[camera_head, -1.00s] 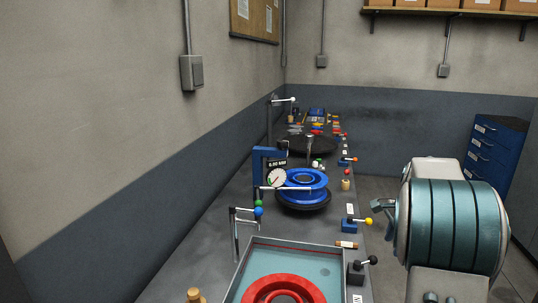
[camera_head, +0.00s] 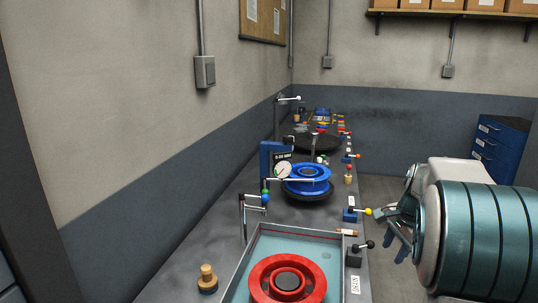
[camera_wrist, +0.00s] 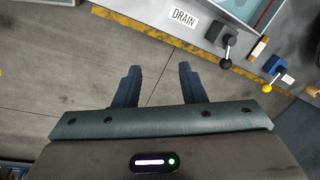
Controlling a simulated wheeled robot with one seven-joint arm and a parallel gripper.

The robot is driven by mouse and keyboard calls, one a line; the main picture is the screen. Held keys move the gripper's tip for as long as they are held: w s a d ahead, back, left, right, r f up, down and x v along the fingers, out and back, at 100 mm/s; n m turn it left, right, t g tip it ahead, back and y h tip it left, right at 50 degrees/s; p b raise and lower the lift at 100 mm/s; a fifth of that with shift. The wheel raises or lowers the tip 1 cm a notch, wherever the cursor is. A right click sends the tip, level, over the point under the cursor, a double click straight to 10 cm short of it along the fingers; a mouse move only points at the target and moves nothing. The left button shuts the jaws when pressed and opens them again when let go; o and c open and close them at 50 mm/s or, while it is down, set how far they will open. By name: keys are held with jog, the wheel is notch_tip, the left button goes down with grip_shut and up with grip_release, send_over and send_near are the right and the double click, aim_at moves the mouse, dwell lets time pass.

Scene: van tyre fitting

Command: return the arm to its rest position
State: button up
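My gripper (camera_wrist: 156,86) shows in the wrist view with its two dark fingers spread apart and nothing between them. It hangs over the bare floor beside the bench edge. In the head view my gripper (camera_head: 396,240) is partly hidden by my teal and white arm, to the right of the bench (camera_head: 215,250). The fingers touch nothing that I can see.
A tank (camera_head: 251,243) with a red wheel (camera_head: 262,268) stands at the bench's near end. A lever with a black knob (camera_head: 370,244) and one with a yellow knob (camera_head: 367,211) stick out at the bench edge. A blue wheel (camera_head: 307,187) sits farther back. The floor (camera_wrist: 60,70) is clear.

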jog(key=s+a+f+n, duration=0.1)
jog(key=s+a+n, duration=0.6)
jog(key=s, duration=0.5)
jog(key=s+a+f+n, duration=0.1)
jog(key=s+a+n, duration=0.6)
jog(key=s+a, duration=0.2)
jog(key=s, duration=0.2)
jog(key=shift+s+a+n, duration=0.25)
jog(key=shift+s+n, duration=0.05)
jog(key=shift+s, duration=0.05)
